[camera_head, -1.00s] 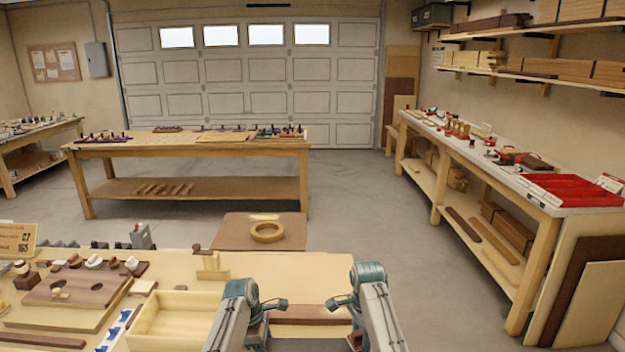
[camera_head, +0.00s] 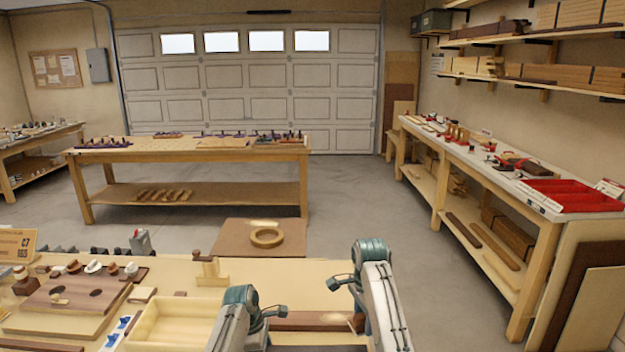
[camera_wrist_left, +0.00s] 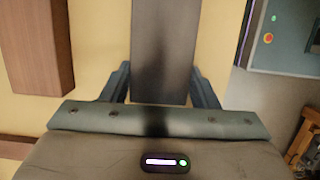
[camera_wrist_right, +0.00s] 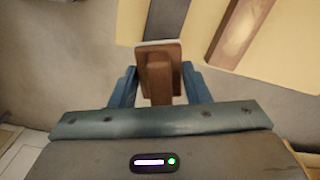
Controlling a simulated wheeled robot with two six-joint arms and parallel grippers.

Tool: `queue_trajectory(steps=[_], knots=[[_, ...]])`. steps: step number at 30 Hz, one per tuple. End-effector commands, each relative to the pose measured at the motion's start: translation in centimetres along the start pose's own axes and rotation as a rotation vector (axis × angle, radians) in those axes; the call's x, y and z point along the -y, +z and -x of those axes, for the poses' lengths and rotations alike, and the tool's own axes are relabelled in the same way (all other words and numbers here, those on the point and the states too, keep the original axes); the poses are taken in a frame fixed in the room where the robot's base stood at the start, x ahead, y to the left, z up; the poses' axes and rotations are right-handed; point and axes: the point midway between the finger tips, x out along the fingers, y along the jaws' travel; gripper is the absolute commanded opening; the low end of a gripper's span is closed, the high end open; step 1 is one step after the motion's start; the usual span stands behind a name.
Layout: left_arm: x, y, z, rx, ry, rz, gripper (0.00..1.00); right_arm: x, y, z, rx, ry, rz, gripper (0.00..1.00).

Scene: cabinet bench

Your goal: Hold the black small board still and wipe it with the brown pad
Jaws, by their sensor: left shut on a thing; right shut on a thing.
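The black small board (camera_wrist_left: 162,50) lies between the fingers of my left gripper (camera_wrist_left: 162,92) in the left wrist view, and the gripper is shut on it. It also shows at the top of the right wrist view (camera_wrist_right: 168,16). The brown pad (camera_wrist_right: 160,68), with a pale layer along its far edge, is in my right gripper (camera_wrist_right: 160,88), which is shut on it. The pad overlaps the near end of the board in that view; I cannot tell whether they touch. In the head view my arms hide the board.
A long brown wooden block (camera_head: 312,321) lies on the bench beyond my arms and shows in the left wrist view (camera_wrist_left: 32,45). An open wooden tray (camera_head: 172,322) stands left of my left arm. Behind it is a small wooden stand (camera_head: 211,271). The bench right of it is mostly clear.

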Motion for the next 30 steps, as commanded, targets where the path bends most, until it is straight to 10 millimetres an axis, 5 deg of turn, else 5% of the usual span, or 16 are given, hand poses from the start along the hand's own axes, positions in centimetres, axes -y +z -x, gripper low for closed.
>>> queue_trajectory(steps=[13,14,17,30], knots=[[0.0,0.0,0.0,0.0,0.0,0.0,0.34,0.0,0.0,1.4,0.0,0.001,0.0,0.14],[0.0,0.0,0.0,0.0,0.0,0.0,0.6,0.0,0.0,1.4,0.0,0.001,0.0,0.14],[0.0,0.0,0.0,0.0,0.0,0.0,0.8,0.0,0.0,1.4,0.0,0.0,0.0,0.14],[0.0,0.2,0.7,0.0,-0.001,0.0,0.8,0.0,0.0,2.2,0.0,0.0,0.0,0.14]])
